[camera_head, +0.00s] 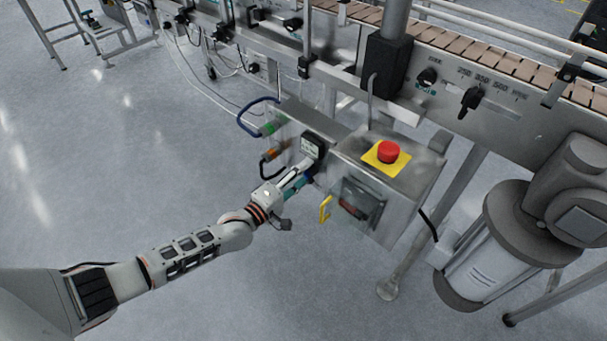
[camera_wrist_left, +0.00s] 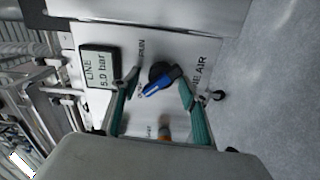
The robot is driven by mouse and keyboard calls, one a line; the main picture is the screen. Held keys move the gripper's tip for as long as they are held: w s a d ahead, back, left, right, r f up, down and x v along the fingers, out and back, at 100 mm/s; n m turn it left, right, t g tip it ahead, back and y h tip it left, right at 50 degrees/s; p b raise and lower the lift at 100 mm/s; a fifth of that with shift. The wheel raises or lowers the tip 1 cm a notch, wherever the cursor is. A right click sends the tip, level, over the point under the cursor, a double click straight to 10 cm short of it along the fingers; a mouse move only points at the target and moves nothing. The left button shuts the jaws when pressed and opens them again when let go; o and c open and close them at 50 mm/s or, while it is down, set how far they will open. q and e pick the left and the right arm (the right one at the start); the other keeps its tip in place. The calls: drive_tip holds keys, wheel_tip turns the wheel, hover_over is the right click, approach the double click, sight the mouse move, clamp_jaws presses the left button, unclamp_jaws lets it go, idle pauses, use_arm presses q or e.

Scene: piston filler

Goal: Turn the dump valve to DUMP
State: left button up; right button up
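The dump valve is a rotary knob with a blue handle (camera_wrist_left: 163,80) on a black round base. It sits on a pale panel (camera_wrist_left: 205,60) marked LINE AIR. The handle lies slanted in the left wrist view, lower left to upper right. RUN is printed to its upper left; a smaller label beside the handle is partly hidden. My left gripper (camera_wrist_left: 159,86) is open, its teal fingers on either side of the handle. The right fingertip looks very close to the handle's end; I cannot tell if it touches. In the head view my left gripper (camera_head: 302,178) is at the panel and hides the valve. My right gripper is out of view.
A gauge (camera_wrist_left: 100,67) reading LINE 5.0 bar is beside the valve. To the right stands a control box with a red emergency button (camera_head: 388,151) and a yellow padlock-like tag (camera_head: 325,209). A conveyor (camera_head: 480,55) runs behind. Open floor (camera_head: 120,170) lies to the left.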

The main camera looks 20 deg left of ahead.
use_arm(q)
drive_tip(key=v, duration=1.2)
idle(0.5)
